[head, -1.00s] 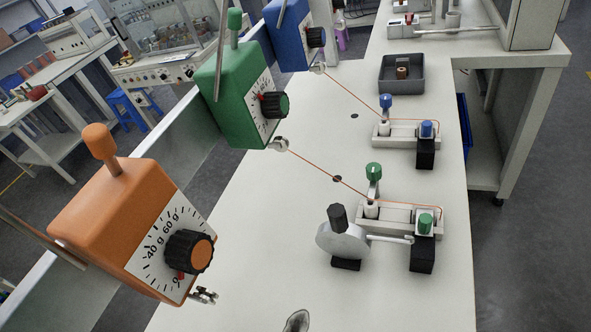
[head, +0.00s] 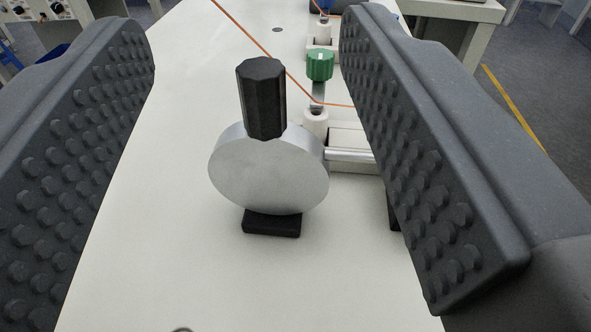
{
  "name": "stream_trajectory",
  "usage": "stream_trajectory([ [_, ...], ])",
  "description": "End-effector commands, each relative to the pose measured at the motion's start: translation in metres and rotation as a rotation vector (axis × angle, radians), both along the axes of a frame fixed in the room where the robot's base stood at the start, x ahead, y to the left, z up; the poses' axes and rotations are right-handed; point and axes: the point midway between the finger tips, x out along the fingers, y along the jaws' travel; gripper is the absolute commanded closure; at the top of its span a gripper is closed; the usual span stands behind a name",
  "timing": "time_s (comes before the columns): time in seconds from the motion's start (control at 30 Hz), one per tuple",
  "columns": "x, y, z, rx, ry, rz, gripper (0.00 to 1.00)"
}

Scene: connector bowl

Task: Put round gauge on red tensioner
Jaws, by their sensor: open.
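The round gauge (head: 268,175) is a silver disc standing upright on a small black foot (head: 271,223), with a ribbed black knob (head: 263,98) on top. It stands on the white table, and a thin metal rod runs from it to the right, behind my right finger. My gripper (head: 248,75) is open, with a dark studded finger on either side of the gauge and gaps to both. No red tensioner shows in this view; a second ago an orange dial box stood at the left.
A white fixture (head: 352,138) with a green knob (head: 320,64) stands close behind the gauge, partly hidden by my right finger. An orange thread (head: 247,37) runs to it from the upper left. The white table (head: 175,160) is clear left of the gauge.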

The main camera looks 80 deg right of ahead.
Motion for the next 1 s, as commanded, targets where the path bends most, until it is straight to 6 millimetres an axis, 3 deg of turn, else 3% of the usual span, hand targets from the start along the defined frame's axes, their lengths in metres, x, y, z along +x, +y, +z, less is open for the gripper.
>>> stream_trajectory([
  [0.37, 0.000, -0.003, -0.071, -0.001, 0.004, -0.002, 0.51],
  [0.77, 0.007, -0.028, -0.066, 0.001, -0.001, -0.006, 0.51],
  [1.0, 0.017, -0.057, -0.066, 0.000, -0.002, -0.008, 0.51],
])
